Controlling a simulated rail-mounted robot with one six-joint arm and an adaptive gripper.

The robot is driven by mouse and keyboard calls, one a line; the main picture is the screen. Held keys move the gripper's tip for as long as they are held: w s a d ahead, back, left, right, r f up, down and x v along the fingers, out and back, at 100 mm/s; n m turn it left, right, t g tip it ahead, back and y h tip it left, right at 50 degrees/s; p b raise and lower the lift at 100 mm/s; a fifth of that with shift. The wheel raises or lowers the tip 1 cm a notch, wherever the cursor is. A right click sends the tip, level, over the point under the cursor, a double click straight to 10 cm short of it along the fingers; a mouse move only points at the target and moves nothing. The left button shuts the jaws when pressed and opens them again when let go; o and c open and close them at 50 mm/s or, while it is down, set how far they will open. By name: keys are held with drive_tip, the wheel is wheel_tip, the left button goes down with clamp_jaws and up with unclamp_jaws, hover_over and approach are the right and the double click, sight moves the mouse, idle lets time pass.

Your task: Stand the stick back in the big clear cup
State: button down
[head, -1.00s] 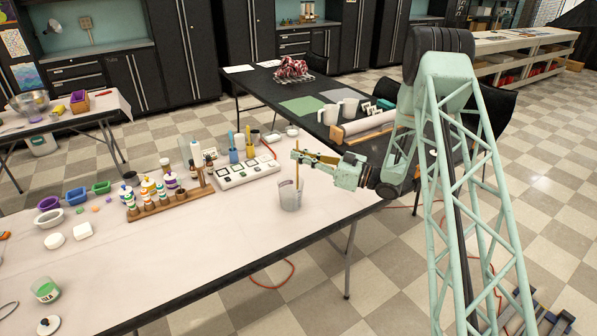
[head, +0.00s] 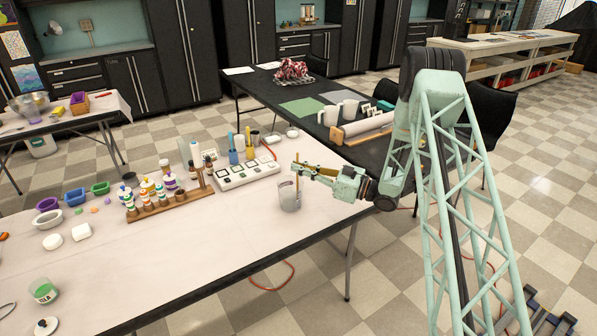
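The big clear cup (head: 290,199) stands upright near the right end of the pale table. The thin tan stick (head: 297,184) is upright, with its lower part inside the cup's mouth. My gripper (head: 298,169) comes in from the right, just above the cup's rim, with its fingertips at the stick's upper part. It appears shut on the stick. The stick's lower end is blurred by the cup wall, so I cannot tell if it touches the bottom.
A white tray with dark squares (head: 247,175) lies left of the cup. A wooden rack of small bottles (head: 165,204) is farther left. The table's front middle is clear. A black table (head: 300,107) stands behind.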

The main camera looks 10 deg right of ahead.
drive_tip(key=shift+f, duration=0.45)
drive_tip(key=shift+f, duration=0.2)
drive_tip(key=c, duration=2.9)
unclamp_jaws()
drive_tip(key=shift+r, duration=0.25)
drive_tip(key=shift+p+v, duration=0.75)
drive_tip(key=shift+v, duration=5.3)
